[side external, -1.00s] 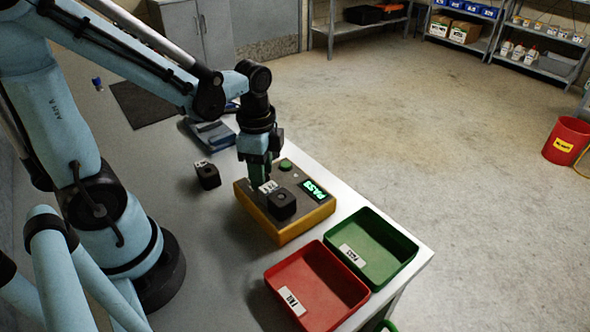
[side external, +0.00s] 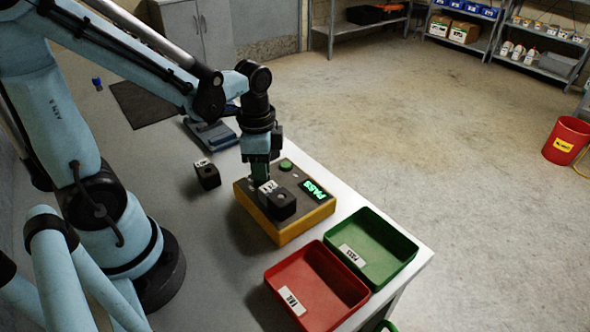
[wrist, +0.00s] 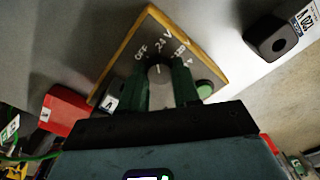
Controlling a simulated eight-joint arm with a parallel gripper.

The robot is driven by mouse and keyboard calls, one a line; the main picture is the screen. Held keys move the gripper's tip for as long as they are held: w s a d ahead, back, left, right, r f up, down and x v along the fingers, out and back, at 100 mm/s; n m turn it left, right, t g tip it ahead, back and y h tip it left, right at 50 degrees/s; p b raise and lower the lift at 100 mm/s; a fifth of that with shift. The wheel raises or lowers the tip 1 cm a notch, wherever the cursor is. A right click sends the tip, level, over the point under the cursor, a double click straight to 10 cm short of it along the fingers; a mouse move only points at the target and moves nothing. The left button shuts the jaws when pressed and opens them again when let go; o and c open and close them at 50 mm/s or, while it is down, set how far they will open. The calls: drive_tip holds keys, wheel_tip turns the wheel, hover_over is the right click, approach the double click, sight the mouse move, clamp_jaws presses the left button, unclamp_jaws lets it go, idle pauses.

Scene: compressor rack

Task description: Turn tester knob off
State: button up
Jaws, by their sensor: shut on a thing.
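The tester (side external: 290,222) is a yellow-sided box with a grey top, a green button (side external: 286,165) and a lit display (side external: 314,190) reading PASS. Its knob (wrist: 159,71) shows in the wrist view between the green fingers of my gripper (wrist: 163,78), which are shut on it. The knob's white mark points roughly up towards the 24V label (wrist: 163,42); the OFF label (wrist: 141,53) is to its left. In the side view my gripper (side external: 261,178) reaches down to the tester's top, and the knob is hidden there.
A black labelled block (side external: 281,205) sits on the tester, close to my gripper. Another black block (side external: 208,176) stands on the table to the left. A red tray (side external: 318,290) and a green tray (side external: 372,249) lie at the table's front right.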

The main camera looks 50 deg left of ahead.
drive_tip(key=n, duration=0.4)
drive_tip(key=shift+n, duration=1.9)
drive_tip(key=o, duration=0.8)
drive_tip(key=shift+c, duration=0.2)
wheel_tip(320, 180, up, 12)
